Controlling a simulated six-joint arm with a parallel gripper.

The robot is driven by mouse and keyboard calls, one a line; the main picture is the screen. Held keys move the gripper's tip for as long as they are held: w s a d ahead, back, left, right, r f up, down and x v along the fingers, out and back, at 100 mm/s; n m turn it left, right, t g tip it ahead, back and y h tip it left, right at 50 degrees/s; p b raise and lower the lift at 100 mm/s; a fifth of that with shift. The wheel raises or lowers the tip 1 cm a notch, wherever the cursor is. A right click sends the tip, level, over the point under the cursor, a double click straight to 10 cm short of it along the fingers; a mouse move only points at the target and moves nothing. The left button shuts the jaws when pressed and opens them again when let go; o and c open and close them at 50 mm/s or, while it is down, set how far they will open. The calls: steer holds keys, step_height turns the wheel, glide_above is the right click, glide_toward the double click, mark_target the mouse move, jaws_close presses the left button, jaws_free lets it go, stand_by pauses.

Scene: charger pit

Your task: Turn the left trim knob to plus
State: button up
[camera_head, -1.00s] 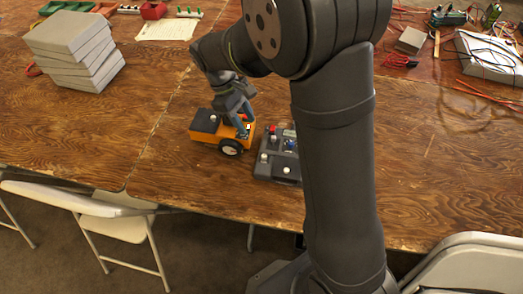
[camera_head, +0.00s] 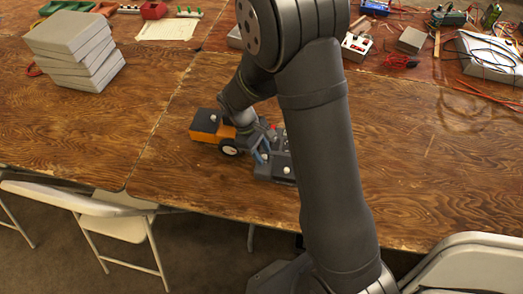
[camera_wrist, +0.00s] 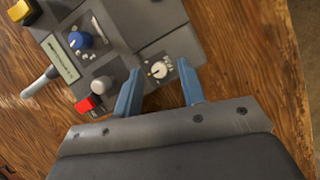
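The dark grey charger box (camera_head: 272,172) stands on the wooden table, partly hidden behind my arm. In the wrist view its panel (camera_wrist: 152,18) carries a cream knob (camera_wrist: 158,70) with a pointer mark and small printed labels. I cannot read a plus sign. My gripper (camera_wrist: 159,64) is open, with its blue fingers on either side of the cream knob. I cannot tell whether they touch it. In the head view the gripper (camera_head: 262,158) is low over the box. Which knob is the left trim knob is not clear from the labels.
A pale round knob (camera_wrist: 101,86), a red switch (camera_wrist: 88,103), a blue knob (camera_wrist: 80,40) and a small display (camera_wrist: 61,58) sit close to the left finger. Grey slabs (camera_head: 68,50) are stacked far left.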

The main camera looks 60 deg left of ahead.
steer(key=shift+c, duration=0.2)
jaws_close()
